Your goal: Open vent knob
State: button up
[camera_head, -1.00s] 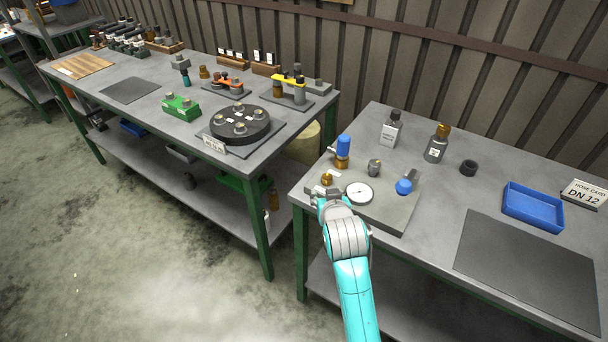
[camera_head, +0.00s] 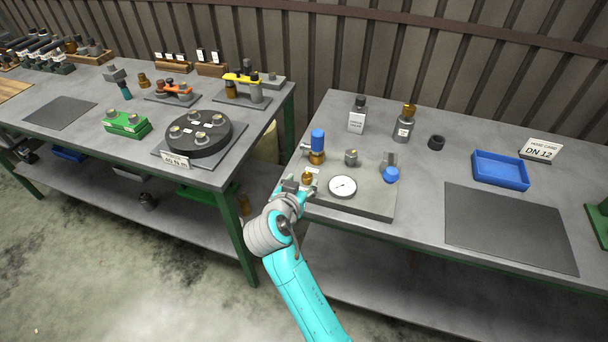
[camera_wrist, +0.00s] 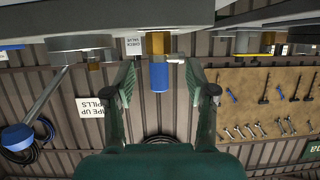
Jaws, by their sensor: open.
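A grey plate (camera_head: 365,204) on the right bench carries the fittings. A brass fitting with a blue cap (camera_head: 318,141) stands upright at its back left. A small brass piece (camera_head: 307,178) sits at its front left, beside a round gauge (camera_head: 343,186). None is labelled as the vent knob. My gripper (camera_head: 294,185) is at the plate's left front corner, close to the small brass piece. In the upside-down wrist view, my gripper (camera_wrist: 160,66) is open, and the blue cap (camera_wrist: 159,78) shows between its fingers; contact cannot be told.
A short grey fitting (camera_head: 351,157) and a blue-ended lever (camera_head: 391,175) stand on the plate. Behind are a labelled bottle (camera_head: 357,115), a brass-topped bottle (camera_head: 404,124) and a black ring (camera_head: 436,142). A blue tray (camera_head: 499,170) stands right. A gap separates the two benches.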

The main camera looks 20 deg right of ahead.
aim_at(307, 176)
jog(key=x, duration=0.5)
jog(key=shift+w+d+f, duration=0.15)
jog(key=shift+w+d, duration=0.15)
grip_shut()
